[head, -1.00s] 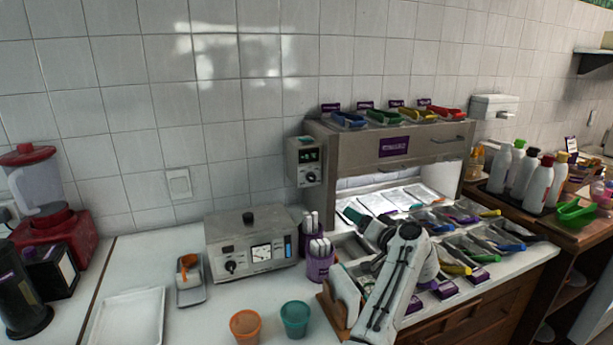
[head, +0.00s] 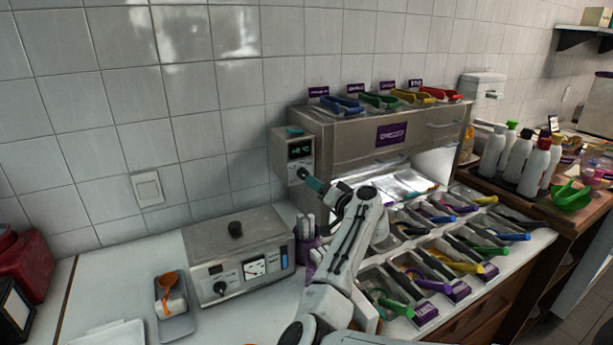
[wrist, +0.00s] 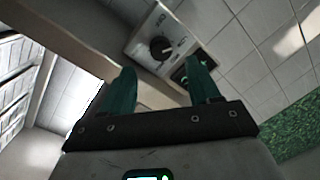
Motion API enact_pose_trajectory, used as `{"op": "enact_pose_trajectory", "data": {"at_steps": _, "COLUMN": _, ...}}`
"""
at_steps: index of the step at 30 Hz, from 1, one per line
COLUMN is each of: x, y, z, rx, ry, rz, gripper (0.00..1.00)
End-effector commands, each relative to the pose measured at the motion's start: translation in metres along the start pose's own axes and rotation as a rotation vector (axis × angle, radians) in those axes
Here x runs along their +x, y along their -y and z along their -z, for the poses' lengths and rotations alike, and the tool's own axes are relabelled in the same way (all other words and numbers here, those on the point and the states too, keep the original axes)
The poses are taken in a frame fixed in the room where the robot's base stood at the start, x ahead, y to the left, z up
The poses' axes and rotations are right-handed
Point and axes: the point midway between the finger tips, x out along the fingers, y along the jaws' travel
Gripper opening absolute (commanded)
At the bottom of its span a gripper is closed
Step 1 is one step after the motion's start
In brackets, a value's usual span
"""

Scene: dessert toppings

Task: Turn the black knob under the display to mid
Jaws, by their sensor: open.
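The control box (head: 292,152) is pale and mounted at the left side of the steel cabinet. Its lit display (head: 299,152) sits near the top. The black knob (wrist: 162,48) shows between and beyond my fingertips in the wrist view, on a pale panel with printed labels; its exact setting is too small to tell. The display (wrist: 192,72) is partly hidden behind a finger there. My gripper (head: 304,175) has teal fingers, points at the lower part of the box and covers the knob area in the head view. In the wrist view my gripper (wrist: 161,75) is open and empty.
The steel cabinet (head: 345,145) stands right of the box, with coloured scoops on top. A steel warmer (head: 236,250) with its own black knob stands below left. Topping trays with coloured-handled tools (head: 440,262) lie right of my arm. The tiled wall is behind.

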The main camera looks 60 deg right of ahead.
Motion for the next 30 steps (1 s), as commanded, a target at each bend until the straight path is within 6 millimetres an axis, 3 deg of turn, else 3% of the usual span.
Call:
{"op": "enact_pose_trajectory", "data": {"at_steps": 6, "x": 0.036, "y": 0.002, "z": 0.002, "rx": 0.004, "ry": 0.0, "rz": 0.002, "gripper": 0.61}}
{"op": "enact_pose_trajectory", "data": {"at_steps": 12, "x": 0.057, "y": 0.0, "z": 0.001, "rx": 0.002, "ry": -0.001, "rz": 0.001, "gripper": 0.61}}
{"op": "enact_pose_trajectory", "data": {"at_steps": 27, "x": 0.068, "y": 0.001, "z": 0.0, "rx": -0.001, "ry": 0.0, "rz": 0.001, "gripper": 0.61}}
{"op": "enact_pose_trajectory", "data": {"at_steps": 30, "x": 0.068, "y": 0.001, "z": 0.0, "rx": -0.001, "ry": 0.0, "rz": 0.001, "gripper": 0.52}}
